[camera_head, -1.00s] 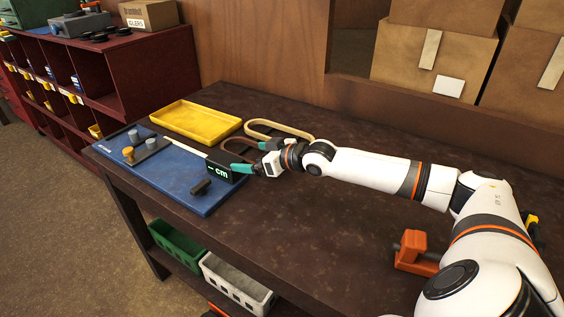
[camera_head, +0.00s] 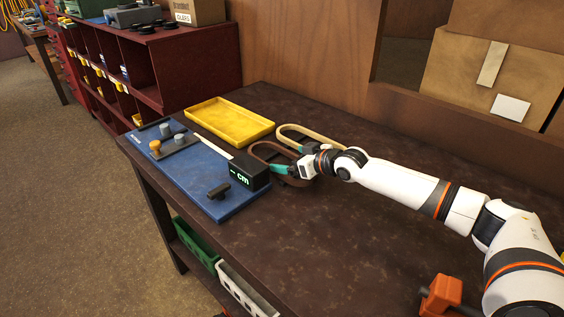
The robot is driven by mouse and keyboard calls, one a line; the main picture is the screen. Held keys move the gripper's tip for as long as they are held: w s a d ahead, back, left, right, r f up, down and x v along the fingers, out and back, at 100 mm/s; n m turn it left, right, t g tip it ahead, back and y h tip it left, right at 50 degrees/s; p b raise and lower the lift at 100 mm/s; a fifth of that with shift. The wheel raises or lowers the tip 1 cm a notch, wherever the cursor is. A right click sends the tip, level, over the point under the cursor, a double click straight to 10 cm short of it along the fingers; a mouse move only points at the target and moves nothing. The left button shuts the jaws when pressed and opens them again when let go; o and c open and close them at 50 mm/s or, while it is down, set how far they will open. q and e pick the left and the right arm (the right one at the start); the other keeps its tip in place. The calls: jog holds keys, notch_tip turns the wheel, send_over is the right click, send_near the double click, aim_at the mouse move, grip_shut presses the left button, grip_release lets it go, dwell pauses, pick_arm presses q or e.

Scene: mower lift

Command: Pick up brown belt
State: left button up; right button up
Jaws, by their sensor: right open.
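The brown belt (camera_head: 264,146) is a dark brown loop lying on the workbench, right of the blue measuring board (camera_head: 203,190). A tan belt (camera_head: 318,132) lies just behind it. My right gripper (camera_head: 279,160), with teal fingertips, is open at the brown belt, with its fingers apart over the loop. The hand hides part of the belt, and I cannot tell whether the fingers touch it. My left gripper is not in view.
A yellow tray (camera_head: 231,121) sits behind the board. A black display box (camera_head: 246,172) stands on the board close to the gripper. An orange clamp-like object (camera_head: 440,296) is at the front right. The bench's middle front is clear.

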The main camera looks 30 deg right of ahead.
jog(key=x, duration=0.5)
jog(key=shift+w, duration=0.1)
jog(key=shift+r, duration=0.1)
jog(key=c, duration=0.8)
